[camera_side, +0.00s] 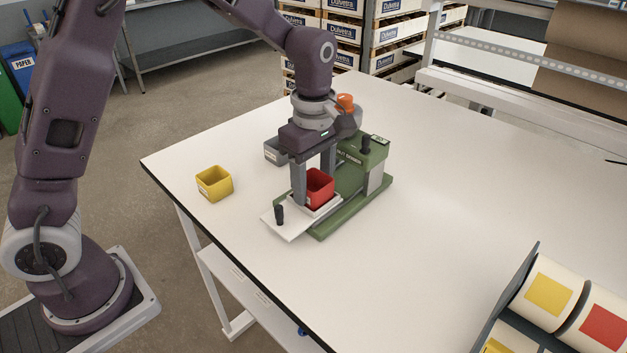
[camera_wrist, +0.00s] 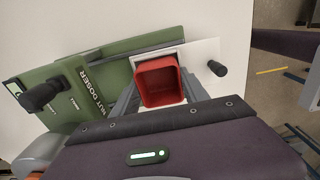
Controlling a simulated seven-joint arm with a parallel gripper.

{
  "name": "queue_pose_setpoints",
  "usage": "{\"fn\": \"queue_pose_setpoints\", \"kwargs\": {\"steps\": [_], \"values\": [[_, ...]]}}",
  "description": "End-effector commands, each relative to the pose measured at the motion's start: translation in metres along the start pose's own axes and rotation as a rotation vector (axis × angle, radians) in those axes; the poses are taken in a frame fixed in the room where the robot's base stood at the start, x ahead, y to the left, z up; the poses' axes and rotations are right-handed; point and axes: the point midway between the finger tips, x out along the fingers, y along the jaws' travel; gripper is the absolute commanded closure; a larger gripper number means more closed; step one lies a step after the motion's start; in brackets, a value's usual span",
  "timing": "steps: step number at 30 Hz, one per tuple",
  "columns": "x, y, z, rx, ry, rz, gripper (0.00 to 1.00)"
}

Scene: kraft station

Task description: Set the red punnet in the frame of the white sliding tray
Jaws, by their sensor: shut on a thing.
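The red punnet (camera_side: 319,183) is upright and empty at the white sliding tray (camera_side: 289,229), which sticks out of the green doser (camera_side: 361,178). In the wrist view the red punnet (camera_wrist: 158,82) sits over the frame area of the white tray (camera_wrist: 203,52). My gripper (camera_side: 314,187) points down and is shut on the punnet's sides. Whether the punnet rests fully on the tray or hangs slightly above it I cannot tell. The tray's black knob (camera_side: 279,214) stands at its outer end.
A yellow punnet (camera_side: 214,183) stands to the left on the white table (camera_side: 420,200). The doser has a black handle (camera_side: 365,144) on top. A rack of label rolls (camera_side: 548,300) is at the front right.

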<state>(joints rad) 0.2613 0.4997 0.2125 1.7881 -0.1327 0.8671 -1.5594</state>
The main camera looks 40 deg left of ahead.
Motion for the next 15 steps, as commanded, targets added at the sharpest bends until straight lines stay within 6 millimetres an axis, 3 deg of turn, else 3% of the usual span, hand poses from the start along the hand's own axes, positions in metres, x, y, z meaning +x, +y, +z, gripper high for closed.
{"fn": "queue_pose_setpoints", "kwargs": {"steps": [8, 9, 12, 15], "values": [[0.0011, -0.0001, 0.0000, 0.000, 0.000, 0.000, 0.87], [0.0011, -0.0001, 0.0000, 0.000, 0.000, 0.000, 0.40], [0.0012, -0.0002, 0.0000, 0.000, 0.000, -0.001, 0.23], [0.0012, -0.0002, 0.0000, 0.000, 0.000, -0.001, 0.23]]}}
